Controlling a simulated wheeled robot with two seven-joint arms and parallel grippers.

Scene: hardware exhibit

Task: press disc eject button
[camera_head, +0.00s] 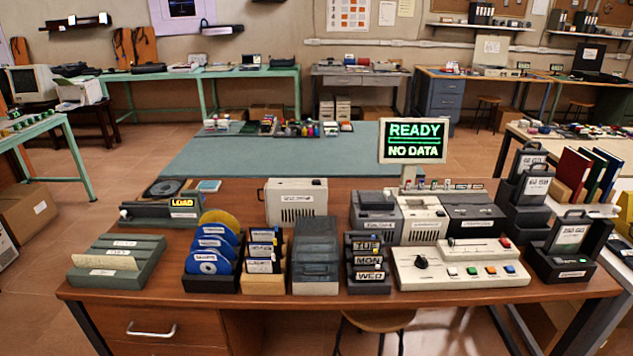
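A low dark drive unit (145,209) sits at the back left of the wooden desk. A lit yellow LOAD sign (183,203) stands at its right end. No eject button can be made out on it at this size. A light grey console (430,266) at the front right has a small black joystick and several coloured buttons, among them a red button (491,269) and an orange button (510,269). Their labels are too small to read. Neither of my grippers is in view.
On the desk (215,330) stand a rack of blue and yellow discs (211,252), a grey case (316,262), a MON/WED cartridge rack (367,270) and a beige drive (296,201). A READY / NO DATA screen (412,141) stands behind the console. Narrow bare strips of desk show at the front edge.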

